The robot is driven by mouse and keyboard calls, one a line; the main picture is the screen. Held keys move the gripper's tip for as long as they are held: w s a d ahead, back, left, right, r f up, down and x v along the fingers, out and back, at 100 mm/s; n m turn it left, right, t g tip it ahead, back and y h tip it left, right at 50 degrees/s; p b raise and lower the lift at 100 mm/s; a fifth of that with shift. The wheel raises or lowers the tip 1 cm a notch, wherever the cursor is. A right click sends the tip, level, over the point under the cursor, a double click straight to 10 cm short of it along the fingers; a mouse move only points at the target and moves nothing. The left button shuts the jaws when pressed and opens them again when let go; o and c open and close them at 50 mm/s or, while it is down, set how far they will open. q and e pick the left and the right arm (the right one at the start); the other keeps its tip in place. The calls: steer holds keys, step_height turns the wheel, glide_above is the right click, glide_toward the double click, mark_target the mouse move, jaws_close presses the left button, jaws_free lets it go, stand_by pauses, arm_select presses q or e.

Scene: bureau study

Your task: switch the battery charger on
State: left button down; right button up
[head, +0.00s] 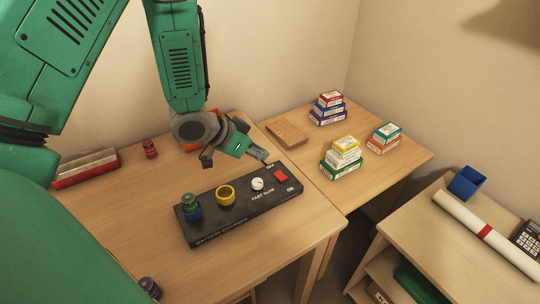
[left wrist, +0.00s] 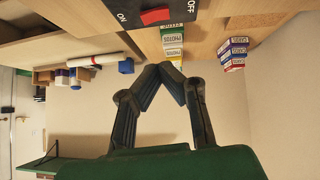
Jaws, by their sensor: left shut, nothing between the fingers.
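The battery charger (head: 240,214) is a long black box lying at an angle on the desk. Its red switch (head: 281,176) is at the right end, between the OFF and ON labels; it also shows at the top of the left wrist view (left wrist: 155,16). I cannot tell which way the switch is tipped. A white knob (head: 257,184), a yellow ring (head: 225,195) and a green battery in a blue ring (head: 191,205) sit on the charger. My left gripper (head: 264,157) is shut and empty, just behind the switch end in the head view. My right gripper is not visible.
Stacked small boxes (head: 343,155) and a wooden block (head: 287,134) stand on the right-hand table. A red tray (head: 87,169) and a small red cylinder (head: 150,148) lie at the left. A low shelf (head: 412,225) holds a white roll (head: 485,232).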

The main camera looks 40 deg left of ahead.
arm_select(q)
steer(key=shift+d+p+v, duration=0.1)
steer(key=shift+p+v, duration=0.25)
steer(key=shift+v, duration=0.6)
steer(key=shift+d+p+v, duration=0.15)
steer(key=shift+p+v, duration=0.15)
steer(key=shift+v, duration=0.7)
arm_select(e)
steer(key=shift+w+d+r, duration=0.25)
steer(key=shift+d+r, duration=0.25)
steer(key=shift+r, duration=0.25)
arm_select(q)
steer(key=shift+s+d, duration=0.1)
